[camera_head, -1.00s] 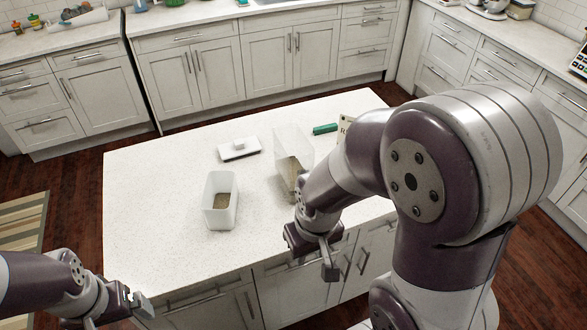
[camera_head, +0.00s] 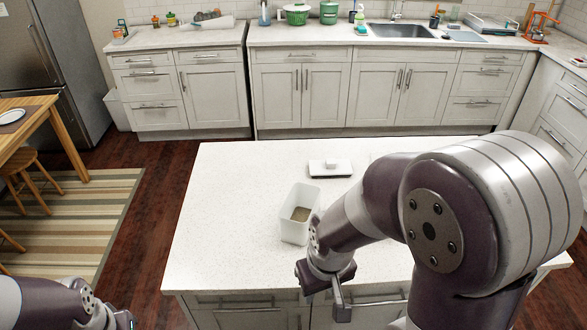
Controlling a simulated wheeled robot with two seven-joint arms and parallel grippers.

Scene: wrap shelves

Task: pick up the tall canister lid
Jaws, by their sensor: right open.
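A flat white lid (camera_head: 331,168) with a small raised knob lies on the white island counter, behind an open white canister (camera_head: 289,230) with grainy brown contents. It is the only lid I can make out. The tall clear canister is hidden behind my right arm, apart from perhaps a faint edge. My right gripper (camera_head: 341,298) is open and empty at the counter's front edge, in front of and below the canister, well apart from the lid. My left gripper (camera_head: 124,321) is at the bottom left, mostly cut off by the frame; its jaws cannot be read.
The island counter (camera_head: 222,200) is bare left of the canister. My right arm covers its right part. Back cabinets (camera_head: 300,95) carry a sink (camera_head: 402,31), a green pot (camera_head: 297,14) and other kitchenware. A striped rug (camera_head: 75,225) and wooden table (camera_head: 30,130) are at left.

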